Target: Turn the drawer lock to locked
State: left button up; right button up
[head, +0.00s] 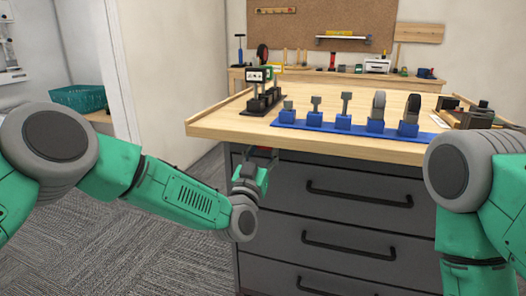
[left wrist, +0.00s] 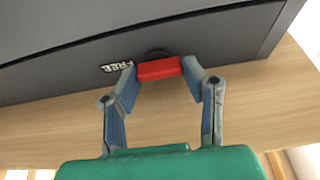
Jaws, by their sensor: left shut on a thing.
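The drawer lock's red handle (left wrist: 158,69) shows in the left wrist view, with a dark round base (left wrist: 158,54) behind it on the grey drawer front (left wrist: 225,45). It lies nearly level in that view, tilted slightly. A white label reading FREE (left wrist: 117,67) is just left of it; no other label shows. My left gripper (left wrist: 160,78) is shut on the red handle, one finger at each end. In the head view my left gripper (head: 260,160) is at the cabinet's upper left corner, under the wooden top, and mostly hides the lock. My right gripper is out of view.
The wooden top (head: 225,124) overhangs the lock closely. Drawer handles (head: 358,194) project from the front. A blue rack (head: 330,137) with several upright pieces and a black stand (head: 258,97) are on top. Carpet is clear at the left.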

pick_arm(q)
jog(key=shift+r, duration=0.1)
jog(key=shift+w+r+n+y+p, duration=0.1)
jog(key=shift+n+y+p, duration=0.1)
jog(key=shift+n+y, duration=1.05)
jog(key=shift+s+f+n+y+p, duration=0.1)
jog(key=shift+n+y+p, duration=0.3)
jog(key=shift+n, duration=1.6)
jog(key=shift+w+r+n+y+p, duration=0.1)
jog(key=shift+n+y, duration=0.85)
jog(key=shift+n, duration=1)
jog(key=o, duration=1.1)
jog(key=shift+o, duration=0.3)
jog(key=shift+w, duration=0.1)
jog(key=shift+d, duration=0.1)
